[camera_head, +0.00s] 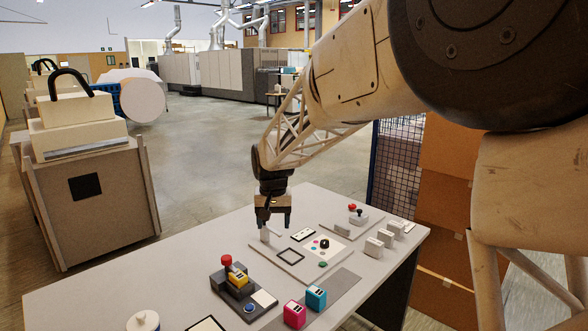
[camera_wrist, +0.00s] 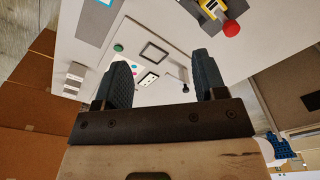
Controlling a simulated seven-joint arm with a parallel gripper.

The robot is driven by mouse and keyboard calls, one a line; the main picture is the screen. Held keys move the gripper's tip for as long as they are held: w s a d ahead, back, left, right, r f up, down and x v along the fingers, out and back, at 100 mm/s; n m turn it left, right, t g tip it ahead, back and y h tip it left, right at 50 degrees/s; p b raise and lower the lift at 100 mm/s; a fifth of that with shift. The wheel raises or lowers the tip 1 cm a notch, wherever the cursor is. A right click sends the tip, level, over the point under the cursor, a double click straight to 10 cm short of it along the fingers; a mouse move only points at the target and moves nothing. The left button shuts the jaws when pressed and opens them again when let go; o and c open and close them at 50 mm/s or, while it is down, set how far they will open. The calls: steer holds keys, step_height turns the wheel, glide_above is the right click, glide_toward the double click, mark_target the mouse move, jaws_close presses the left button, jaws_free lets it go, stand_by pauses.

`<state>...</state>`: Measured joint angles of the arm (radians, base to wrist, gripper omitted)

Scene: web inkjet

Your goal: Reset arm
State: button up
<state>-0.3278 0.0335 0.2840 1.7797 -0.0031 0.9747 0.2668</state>
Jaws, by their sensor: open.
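My gripper (camera_head: 272,221) hangs pointing down above the far side of the grey worktable (camera_head: 185,262). In the wrist view its two dark ridged fingers (camera_wrist: 165,84) stand well apart, with nothing held between them. Below it is a flat pale panel (camera_head: 290,258) with a dark square outline, a white plate with dark marks, coloured dots, a black knob and a green button. A small upright white piece with a lever (camera_head: 265,235) stands at the panel's far left corner, close to the gripper in the head view. I cannot tell the exact gap between them.
A dark device (camera_head: 238,285) with a red knob and yellow block stands at front left. Pink (camera_head: 294,314) and cyan (camera_head: 316,297) blocks are near the front edge. Several white blocks (camera_head: 385,238) and a red-knobbed unit (camera_head: 352,212) stand right. The table's left part is mostly clear.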

steer(key=s+d+r+t, duration=0.1)
steer(key=s+d+r, duration=0.2)
steer(key=s+d, duration=0.6)
steer(key=s+d+r, duration=0.3)
steer(key=s+d, duration=0.4)
steer(key=s, duration=0.4)
steer(key=s+d+f, duration=0.2)
steer(key=s+d, duration=0.2)
steer(key=s, duration=0.6)
steer(key=s+d+f+m, duration=0.1)
steer(key=s+d, duration=0.3)
steer(key=s, duration=0.6)
steer(key=shift+s+f+t, duration=0.3)
steer(key=shift+f+t, duration=0.1)
steer(key=shift+f, duration=0.1)
steer(key=shift+d, duration=0.1)
steer(key=shift+c, duration=0.5)
